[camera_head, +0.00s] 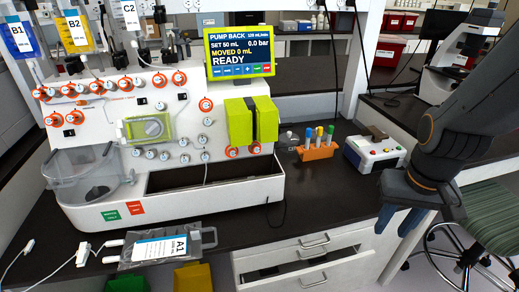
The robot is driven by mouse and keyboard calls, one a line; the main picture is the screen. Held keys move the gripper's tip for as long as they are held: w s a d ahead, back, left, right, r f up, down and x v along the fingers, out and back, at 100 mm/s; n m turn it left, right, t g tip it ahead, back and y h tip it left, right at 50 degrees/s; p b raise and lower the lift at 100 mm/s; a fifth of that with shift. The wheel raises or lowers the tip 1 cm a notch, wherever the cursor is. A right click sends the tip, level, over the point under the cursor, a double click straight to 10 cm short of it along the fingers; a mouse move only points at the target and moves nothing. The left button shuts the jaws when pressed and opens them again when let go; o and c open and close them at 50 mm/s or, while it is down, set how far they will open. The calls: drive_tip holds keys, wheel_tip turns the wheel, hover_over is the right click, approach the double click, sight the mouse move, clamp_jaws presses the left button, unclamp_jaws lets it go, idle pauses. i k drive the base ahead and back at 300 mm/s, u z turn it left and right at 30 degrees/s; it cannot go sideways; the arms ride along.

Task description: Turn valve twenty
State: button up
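The white cell processor (105,190) stands on the dark bench at left. Its front carries several round valves with orange rims, among them a row along the top (120,85), one below the screen (206,104), and two at the lower right (231,152) (255,148). Their numbers are too small to read, so I cannot tell which is valve twenty. My gripper (397,222) hangs at the right, pointing down in front of the drawers, well apart from the processor. Its two blue fingers appear spread, with nothing between them.
A display (240,52) reads READY. An orange tube rack (318,151) and a small white device (374,153) stand right of the processor. A bag labelled A1 (165,247) lies on the front bench. A drawer (300,268) is partly open. A green stool (492,215) stands at right.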

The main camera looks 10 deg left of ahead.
sight(205, 157)
drive_tip(key=z, duration=0.2)
drive_tip(key=k, duration=1.05)
drive_tip(key=u, duration=1.65)
drive_tip(key=i, duration=0.5)
drive_tip(key=z, duration=0.05)
